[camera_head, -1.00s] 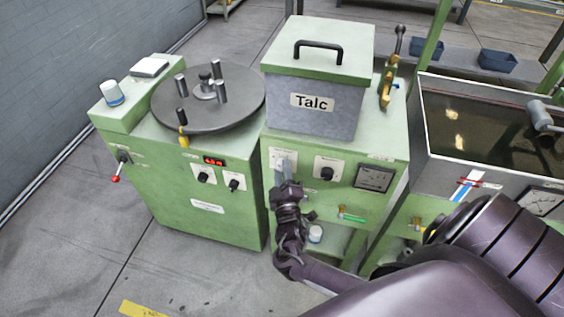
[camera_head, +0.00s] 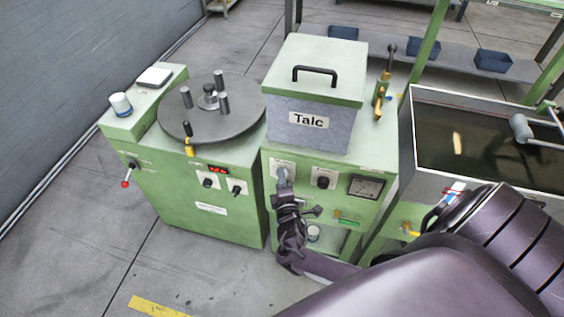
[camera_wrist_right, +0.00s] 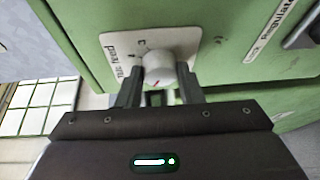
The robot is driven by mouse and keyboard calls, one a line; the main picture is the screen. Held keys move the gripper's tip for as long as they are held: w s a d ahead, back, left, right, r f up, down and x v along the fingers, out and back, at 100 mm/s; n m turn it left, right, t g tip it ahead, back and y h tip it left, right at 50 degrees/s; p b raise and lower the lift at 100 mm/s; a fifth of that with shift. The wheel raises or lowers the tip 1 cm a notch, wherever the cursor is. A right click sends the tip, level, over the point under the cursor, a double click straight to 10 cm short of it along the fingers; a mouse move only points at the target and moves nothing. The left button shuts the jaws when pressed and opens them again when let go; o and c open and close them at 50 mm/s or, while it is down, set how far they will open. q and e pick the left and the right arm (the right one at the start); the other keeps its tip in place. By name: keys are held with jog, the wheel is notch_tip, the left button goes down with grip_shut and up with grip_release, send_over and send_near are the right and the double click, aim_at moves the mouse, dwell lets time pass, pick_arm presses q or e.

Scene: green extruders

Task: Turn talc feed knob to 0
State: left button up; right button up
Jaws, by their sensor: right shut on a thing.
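My right gripper (camera_wrist_right: 160,86) is shut on the knob, one finger on each side. In the head view my right gripper (camera_head: 282,178) reaches the plate (camera_head: 283,165) below the Talc box from the front and hides the knob there. My left gripper is in neither view.
The grey Talc box (camera_head: 308,122) with a green lid stands above the panel. A black knob (camera_head: 323,182) and a dark gauge (camera_head: 366,187) are to the right of the gripper. A machine with a round turntable (camera_head: 210,112) stands left; a water trough (camera_head: 480,140) stands right.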

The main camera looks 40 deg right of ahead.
dwell(0.4)
jog(key=o, duration=1)
jog(key=shift+c, duration=0.2)
jog(key=v, duration=0.7)
jog(key=shift+s+a, duration=0.2)
jog(key=shift+s, duration=0.1)
